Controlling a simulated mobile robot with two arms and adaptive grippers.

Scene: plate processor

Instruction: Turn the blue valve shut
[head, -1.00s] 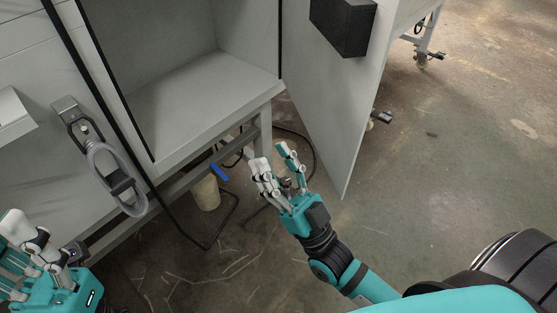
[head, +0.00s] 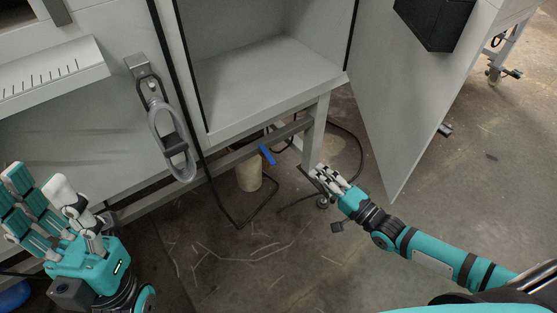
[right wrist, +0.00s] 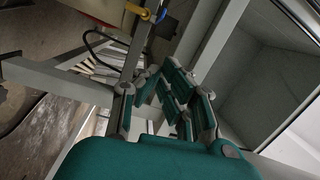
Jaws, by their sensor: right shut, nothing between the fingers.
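The blue valve handle (head: 267,154) sits low under the cabinet, by the grey frame rail and above a pale cylinder. It also shows small at the top of the right wrist view (right wrist: 161,14), beside a yellow part. My right gripper (head: 322,174) is shut and empty. It is to the right of the valve, near the frame's leg, and apart from the handle. Its closed fingers fill the middle of the right wrist view (right wrist: 170,95). My left gripper (head: 45,192) is at the lower left, open and empty, far from the valve.
The cabinet (head: 265,80) stands above the valve, its open door (head: 400,110) hanging to the right. The frame's leg (head: 316,130) and rail lie close to my right gripper. A pale cylinder (head: 249,176) and black cables are below. The floor (head: 330,260) in front is open.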

